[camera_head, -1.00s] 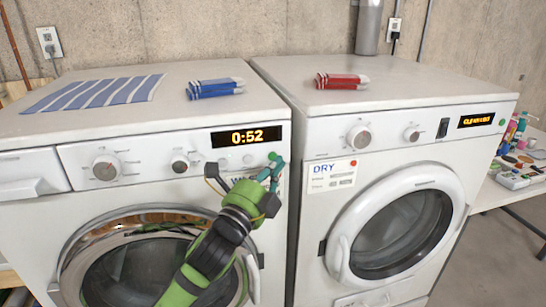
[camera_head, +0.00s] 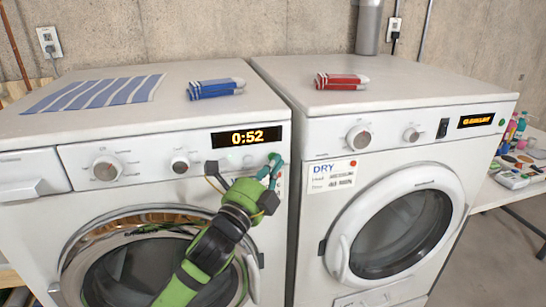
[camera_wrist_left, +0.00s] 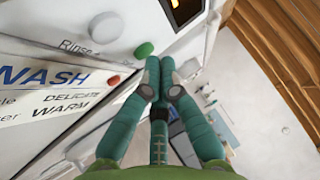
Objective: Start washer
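The washer (camera_head: 150,150) is the white front-loader on the left, with its round door (camera_head: 75,265) shut. Its display (camera_head: 245,137) reads 0:52. In the left wrist view, a green button (camera_wrist_left: 144,50) sits on the panel near a grey button (camera_wrist_left: 105,27) and a "WASH" label (camera_wrist_left: 45,78). My left gripper (camera_head: 272,165) is at the right end of the washer's panel. In the wrist view its teal fingers (camera_wrist_left: 159,72) are together and empty. Their tips are close beside the green button; I cannot tell whether they touch it. My right gripper is out of view.
A dryer (camera_head: 325,215) with a "DRY" label stands close on the right. A striped cloth (camera_head: 95,93) and folded blue cloth (camera_head: 215,88) lie on the washer, a folded red cloth (camera_head: 341,81) on the dryer. A cluttered table (camera_head: 520,175) stands far right.

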